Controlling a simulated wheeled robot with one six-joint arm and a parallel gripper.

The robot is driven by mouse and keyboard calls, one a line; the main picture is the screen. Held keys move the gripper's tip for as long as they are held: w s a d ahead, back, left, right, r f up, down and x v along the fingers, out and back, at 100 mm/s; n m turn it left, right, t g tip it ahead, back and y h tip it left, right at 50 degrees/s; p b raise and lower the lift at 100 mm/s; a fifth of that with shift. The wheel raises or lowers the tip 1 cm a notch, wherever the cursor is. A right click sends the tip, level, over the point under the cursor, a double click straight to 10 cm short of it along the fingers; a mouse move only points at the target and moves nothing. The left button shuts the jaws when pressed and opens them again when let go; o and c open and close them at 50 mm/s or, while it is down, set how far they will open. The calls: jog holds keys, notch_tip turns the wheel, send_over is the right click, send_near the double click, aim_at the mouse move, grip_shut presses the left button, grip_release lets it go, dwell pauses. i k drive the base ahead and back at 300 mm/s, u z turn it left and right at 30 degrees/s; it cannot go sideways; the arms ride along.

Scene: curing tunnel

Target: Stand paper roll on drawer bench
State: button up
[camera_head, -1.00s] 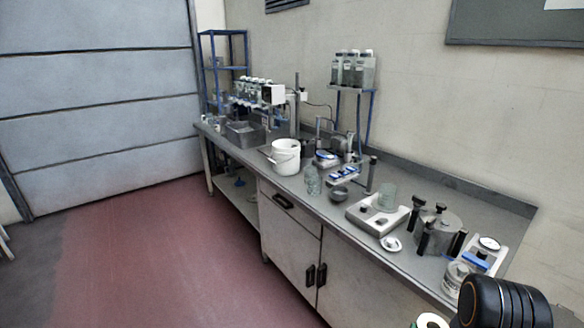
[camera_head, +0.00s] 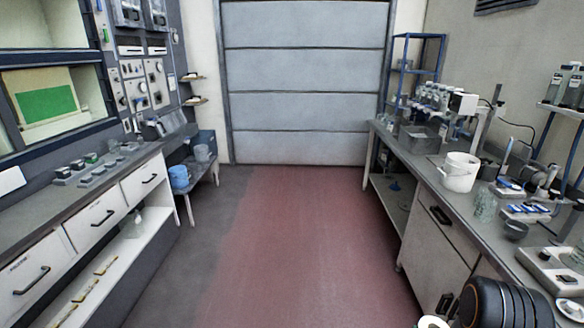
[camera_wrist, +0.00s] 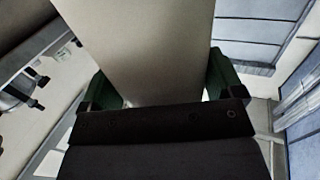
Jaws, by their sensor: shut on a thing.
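The paper roll (camera_wrist: 145,45) is a pale beige cylinder filling the upper middle of the wrist view. The green fingers of my gripper (camera_wrist: 162,84) press on its two sides, shut on it. In the head view only the roll's white end with a dark core (camera_head: 433,322) shows at the bottom edge; the rest is cut off. A bench with white drawers (camera_head: 97,217) and a grey top (camera_head: 28,222) runs along the left of the head view. The roll is apart from it.
Small dark blocks (camera_head: 90,172) stand on the left bench; its near top looks clear. The right bench (camera_head: 455,211) carries a white bucket (camera_head: 459,172), glassware and instruments. A low stand (camera_head: 197,186) with blue tubs is at the back left. The red floor (camera_head: 300,240) between is free.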

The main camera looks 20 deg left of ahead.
aim_at(24, 221)
jog(key=u, duration=1.85)
jog(key=i, duration=3.35)
jog(key=u, duration=2.75)
